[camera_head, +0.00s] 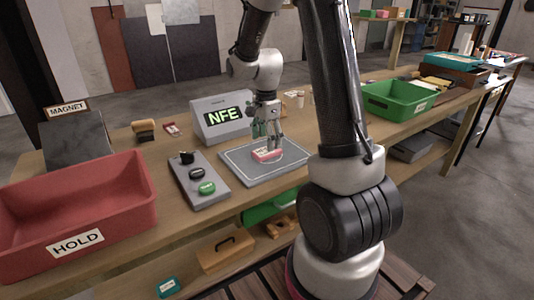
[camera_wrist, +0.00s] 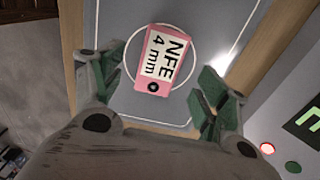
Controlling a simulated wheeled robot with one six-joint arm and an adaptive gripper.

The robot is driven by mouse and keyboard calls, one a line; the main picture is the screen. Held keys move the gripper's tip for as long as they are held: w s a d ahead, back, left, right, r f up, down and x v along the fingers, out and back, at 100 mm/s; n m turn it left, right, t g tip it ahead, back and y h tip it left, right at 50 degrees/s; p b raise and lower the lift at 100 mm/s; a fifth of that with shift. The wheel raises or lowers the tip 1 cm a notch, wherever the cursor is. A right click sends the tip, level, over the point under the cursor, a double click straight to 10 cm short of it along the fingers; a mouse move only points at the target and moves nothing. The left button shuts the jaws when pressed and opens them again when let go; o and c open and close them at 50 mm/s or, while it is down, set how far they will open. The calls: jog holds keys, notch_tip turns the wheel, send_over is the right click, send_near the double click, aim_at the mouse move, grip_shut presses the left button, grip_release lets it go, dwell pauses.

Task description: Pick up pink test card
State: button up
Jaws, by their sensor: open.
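The pink test card (camera_wrist: 157,61) has a white label reading "NFE 4 mm". It lies on the grey detector plate (camera_wrist: 215,28), inside the white circle. In the head view the card (camera_head: 266,155) shows pink just below my gripper (camera_head: 267,142). In the wrist view my gripper (camera_wrist: 160,85) is open. Its green-padded fingers stand on either side of the card's lower part, apart from it. The detector display (camera_head: 223,115) behind the plate reads "NFE" in green.
A grey panel with buttons (camera_head: 194,194) lies left of the plate. A red HOLD bin (camera_head: 90,225) stands at the front left. A green bin (camera_head: 398,106) stands to the right. A dark MAGNET block (camera_head: 75,145) stands at the back left.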

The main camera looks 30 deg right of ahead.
aim_at(267, 153)
jog(key=f, duration=0.3)
jog(key=shift+w+d+f, duration=0.1)
jog(key=shift+d+f, duration=0.1)
jog(key=shift+f, duration=0.2)
jog(key=c, duration=1.2)
